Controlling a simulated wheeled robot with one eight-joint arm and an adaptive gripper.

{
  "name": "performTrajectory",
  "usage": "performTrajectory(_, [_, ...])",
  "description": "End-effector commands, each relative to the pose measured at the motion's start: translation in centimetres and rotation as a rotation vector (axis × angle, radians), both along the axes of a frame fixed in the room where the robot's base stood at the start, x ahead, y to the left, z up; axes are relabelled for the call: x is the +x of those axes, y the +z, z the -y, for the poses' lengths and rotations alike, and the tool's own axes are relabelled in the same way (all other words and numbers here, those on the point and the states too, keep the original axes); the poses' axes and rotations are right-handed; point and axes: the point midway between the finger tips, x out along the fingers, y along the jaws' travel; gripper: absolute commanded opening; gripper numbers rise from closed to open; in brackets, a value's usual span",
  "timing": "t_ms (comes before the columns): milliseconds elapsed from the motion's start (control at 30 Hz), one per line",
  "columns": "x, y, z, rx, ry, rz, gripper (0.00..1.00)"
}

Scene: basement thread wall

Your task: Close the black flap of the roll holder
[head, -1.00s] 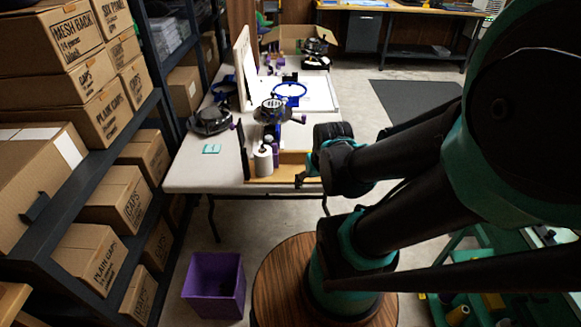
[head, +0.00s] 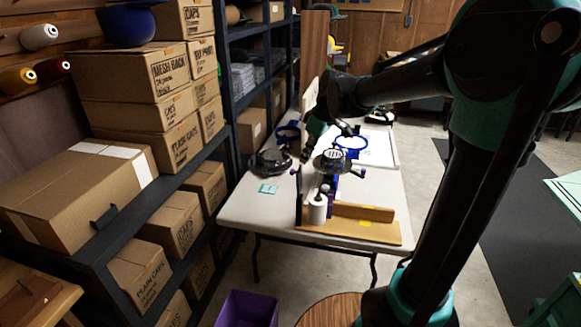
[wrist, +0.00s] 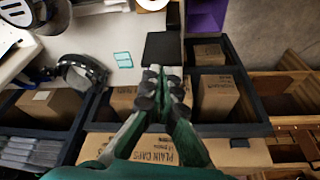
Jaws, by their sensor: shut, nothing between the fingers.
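The roll holder (head: 385,231) is a wooden tray at the table's near edge. Its black flap (head: 299,196) stands upright at the tray's left end. In the wrist view the flap (wrist: 163,49) looks like a flat black square beyond my fingertips. A white roll (head: 317,211) stands just right of the flap. My gripper (head: 304,158) is above the table, higher than the flap and behind it in the head view. It is shut and empty; in the wrist view its fingertips (wrist: 163,76) are together. I see no contact with the flap.
A teal card (head: 268,188) and a dark cap frame (head: 270,162) lie left of the holder. A machine with a blue hoop (head: 350,146) stands behind it. Shelves with boxes (head: 172,224) line the left. A purple bin (head: 247,309) sits on the floor.

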Motion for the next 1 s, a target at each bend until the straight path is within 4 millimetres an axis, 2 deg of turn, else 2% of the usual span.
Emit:
performTrajectory(33, [1.1, 1.2, -1.9, 0.006, 0.081, 0.002, 0.00])
performTrajectory(133, [2.5, 2.9, -4.5, 0.018, 0.209, 0.009, 0.00])
performTrajectory(267, [3.2, 3.9, -6.1, 0.026, 0.291, 0.016, 0.00])
performTrajectory(367, [3.3, 3.6, -6.6, 0.028, 0.306, 0.017, 0.00])
performTrajectory(567, [3.5, 1.0, -7.5, 0.027, 0.305, 0.018, 0.00])
performTrajectory(933, [3.9, -5.8, -9.9, 0.027, 0.303, 0.018, 0.00])
performTrajectory(1000, [3.7, -5.4, -8.3, 0.027, 0.298, 0.017, 0.00])
